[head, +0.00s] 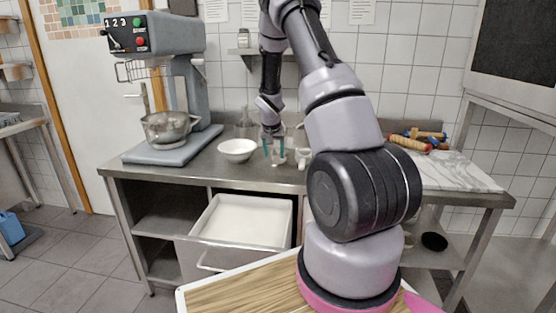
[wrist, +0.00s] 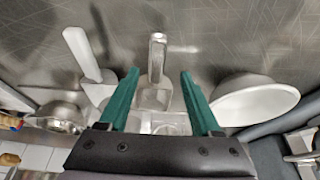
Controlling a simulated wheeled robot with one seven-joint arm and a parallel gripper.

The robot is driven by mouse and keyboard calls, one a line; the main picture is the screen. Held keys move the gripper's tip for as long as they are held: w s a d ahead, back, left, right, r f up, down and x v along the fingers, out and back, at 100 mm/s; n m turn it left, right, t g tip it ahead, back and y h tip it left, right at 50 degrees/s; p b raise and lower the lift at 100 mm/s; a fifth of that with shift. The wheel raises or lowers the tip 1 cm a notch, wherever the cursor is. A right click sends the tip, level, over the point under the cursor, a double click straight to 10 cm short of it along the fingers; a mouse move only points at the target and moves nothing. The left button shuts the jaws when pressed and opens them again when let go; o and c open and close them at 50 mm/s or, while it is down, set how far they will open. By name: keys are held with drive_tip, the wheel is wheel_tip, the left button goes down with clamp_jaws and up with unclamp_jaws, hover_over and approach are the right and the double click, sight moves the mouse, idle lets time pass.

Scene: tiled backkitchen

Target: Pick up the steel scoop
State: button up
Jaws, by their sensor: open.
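The steel scoop (wrist: 156,62) lies on the steel worktop in the wrist view, its pale metal handle pointing to the top of the picture and its scoop end nearer my gripper. My gripper (wrist: 160,74) is open, with one teal finger on each side of the scoop in that picture. Nothing is held, and I cannot tell how high the fingertips are above the scoop. In the head view my gripper (head: 274,150) is over the worktop, where the scoop is small and hard to make out.
A white scoop (wrist: 84,55) lies left of the steel scoop in the wrist view, and a white bowl (wrist: 256,100) stands right. A steel pot (wrist: 60,117) is at lower left. In the head view a mixer (head: 160,45) stands left and a marble board (head: 450,170) right.

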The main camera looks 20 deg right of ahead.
sight(276, 160)
drive_tip(key=x, duration=0.5)
drive_tip(key=shift+d+f, duration=0.1)
drive_tip(key=shift+d, duration=0.25)
clamp_jaws()
